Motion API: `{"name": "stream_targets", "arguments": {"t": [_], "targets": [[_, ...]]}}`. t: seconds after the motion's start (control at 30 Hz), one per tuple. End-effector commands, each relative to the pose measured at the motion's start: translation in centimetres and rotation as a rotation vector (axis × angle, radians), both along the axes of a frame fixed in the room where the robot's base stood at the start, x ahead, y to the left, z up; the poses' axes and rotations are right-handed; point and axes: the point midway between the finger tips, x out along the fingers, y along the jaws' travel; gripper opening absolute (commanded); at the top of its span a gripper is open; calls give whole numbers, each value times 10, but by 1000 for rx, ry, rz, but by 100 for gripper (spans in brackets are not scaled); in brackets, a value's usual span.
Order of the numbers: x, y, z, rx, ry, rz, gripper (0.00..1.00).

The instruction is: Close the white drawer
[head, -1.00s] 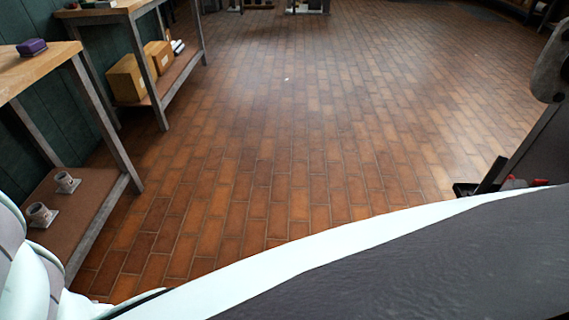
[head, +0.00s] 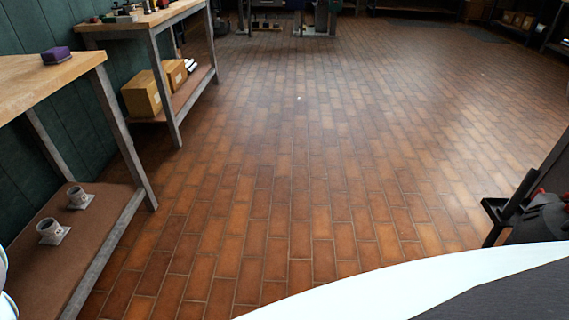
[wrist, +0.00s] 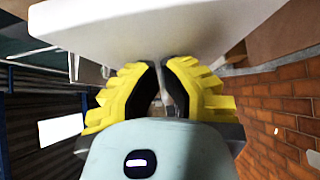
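No white drawer can be made out for sure in either view. In the wrist view my gripper (wrist: 160,70) shows two yellow ridged fingers with dark inner pads. The fingertips are together, with nothing visible held between them. A broad white surface fills the top of the wrist view beyond the fingertips; I cannot tell whether it is part of my own body. My gripper is not visible in the head view.
At left stand a wooden-topped bench (head: 40,85) with a purple box (head: 57,55), two grey mounts (head: 53,232) on its lower shelf, and another bench (head: 150,18) with cardboard boxes (head: 142,95). Red-brown brick floor (head: 310,150) is open ahead. Dark equipment (head: 540,215) stands at right.

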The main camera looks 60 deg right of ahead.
Motion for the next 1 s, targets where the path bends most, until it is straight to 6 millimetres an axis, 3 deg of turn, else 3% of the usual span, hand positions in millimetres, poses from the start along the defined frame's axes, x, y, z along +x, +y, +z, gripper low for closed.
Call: {"name": "stream_targets", "arguments": {"t": [0.43, 1.0], "targets": [[33, 19, -2, 1, 2, -4, 0], [41, 22, -1, -2, 0, -5, 0]]}}
